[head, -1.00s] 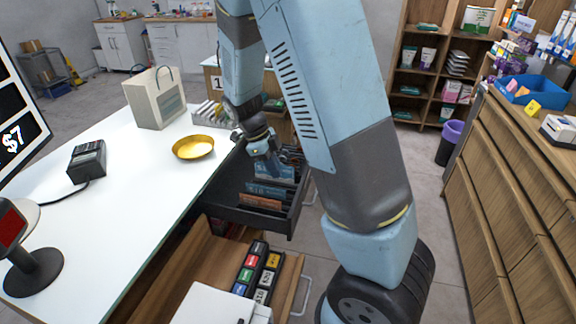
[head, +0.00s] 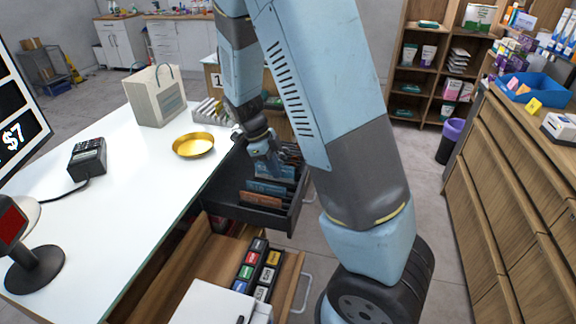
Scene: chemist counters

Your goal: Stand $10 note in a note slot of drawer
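The open black cash drawer (head: 228,205) juts out from under the white counter, left of my upper arm. Upright notes stand in its slots: an orange-brown note (head: 261,200) nearest the front and a blue note (head: 268,187) behind it. Another blue note (head: 276,172) shows just below my gripper (head: 268,165). My gripper points down into the drawer's rear part. Its fingers are small and partly hidden, so I cannot tell whether they hold this note or only stand beside it. I cannot read any note's value.
The white counter (head: 110,215) bears a gold dish (head: 193,145), a paper bag (head: 156,95), a card terminal (head: 87,157) and a scanner (head: 33,262). A lower wooden drawer (head: 180,275) with labelled boxes is open below.

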